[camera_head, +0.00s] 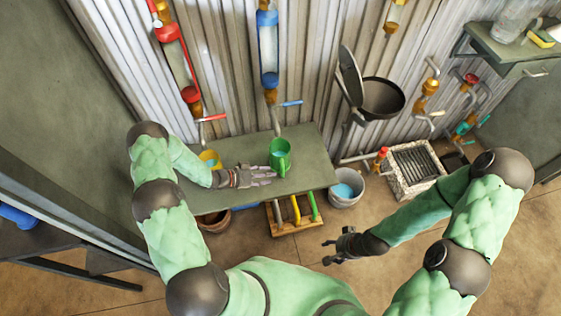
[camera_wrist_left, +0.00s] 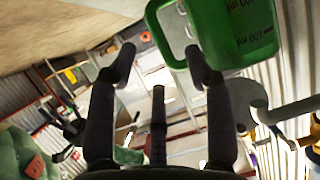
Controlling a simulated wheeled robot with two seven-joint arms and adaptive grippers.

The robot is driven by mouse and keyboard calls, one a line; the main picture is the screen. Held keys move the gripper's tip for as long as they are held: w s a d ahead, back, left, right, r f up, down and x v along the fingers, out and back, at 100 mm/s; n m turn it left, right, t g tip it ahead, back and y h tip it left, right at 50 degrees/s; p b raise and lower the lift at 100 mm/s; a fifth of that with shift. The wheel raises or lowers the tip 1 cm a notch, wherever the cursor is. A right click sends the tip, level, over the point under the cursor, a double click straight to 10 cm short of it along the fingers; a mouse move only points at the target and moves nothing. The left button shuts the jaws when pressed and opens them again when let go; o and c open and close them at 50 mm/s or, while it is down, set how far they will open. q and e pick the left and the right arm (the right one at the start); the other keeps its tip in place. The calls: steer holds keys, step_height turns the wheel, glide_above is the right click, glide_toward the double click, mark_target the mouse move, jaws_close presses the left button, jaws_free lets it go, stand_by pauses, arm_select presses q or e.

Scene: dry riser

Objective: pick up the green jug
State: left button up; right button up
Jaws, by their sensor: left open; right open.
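The green jug (camera_head: 279,157) stands upright on the narrow grey-green shelf (camera_head: 312,165) against the corrugated wall, with something light blue inside. My left gripper (camera_head: 264,176) is open and empty, low over the shelf at the jug's near left side. In the left wrist view the jug (camera_wrist_left: 242,35) fills the upper right, with markings on its wall. Its handle (camera_wrist_left: 153,18) shows between and beyond the two open fingertips (camera_wrist_left: 163,62); the right finger overlaps the jug in view. I cannot tell whether it touches. My right gripper (camera_head: 332,250) is open and empty above the floor.
A yellow jug (camera_head: 208,159) stands on the shelf behind my left wrist. Taps with red (camera_head: 213,117) and blue (camera_head: 291,103) levers hang above the shelf. A bucket (camera_head: 346,188) and a wooden rack (camera_head: 292,223) stand on the floor. A dark basin (camera_head: 383,97) is on the wall at right.

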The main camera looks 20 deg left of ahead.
mark_target(283, 178)
arm_select(q)
steer(key=shift+x, duration=1.25)
steer(key=b+x, duration=0.2)
steer(key=x, duration=0.2)
steer(key=shift+s+d, duration=0.15)
steer(key=shift+s, duration=0.05)
steer(key=shift+w+d+f, duration=0.15)
steer(key=shift+w+d, duration=0.25)
steer(key=shift+d, duration=0.05)
jaws_close()
